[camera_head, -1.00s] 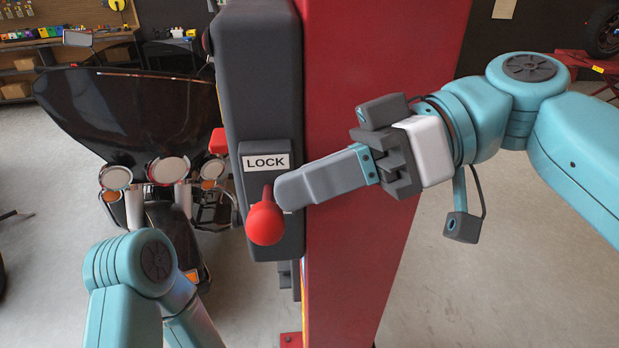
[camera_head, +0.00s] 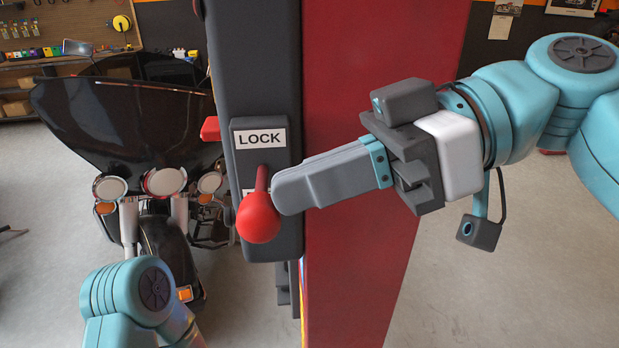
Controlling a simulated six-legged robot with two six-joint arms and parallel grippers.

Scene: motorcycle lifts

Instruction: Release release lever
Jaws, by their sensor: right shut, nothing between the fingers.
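The release lever (camera_head: 258,217) has a red ball knob on a short red stem. It hangs down over the dark grey lock housing (camera_head: 240,60), below a white LOCK label (camera_head: 261,138). My right gripper (camera_head: 283,193) reaches in from the right with its fingers shut and nothing held between them. Its fingertips are right beside the knob and stem, on their right side; they appear to touch the lever. Part of a second label behind the stem is hidden. Of my left arm only links show at the lower left; its gripper is out of view.
The red lift post (camera_head: 365,90) stands behind my right gripper. A black motorcycle (camera_head: 130,120) with a windshield and several lamps stands at the left. A small red part (camera_head: 210,129) sticks out from the housing's left side. Grey floor is open at the lower right.

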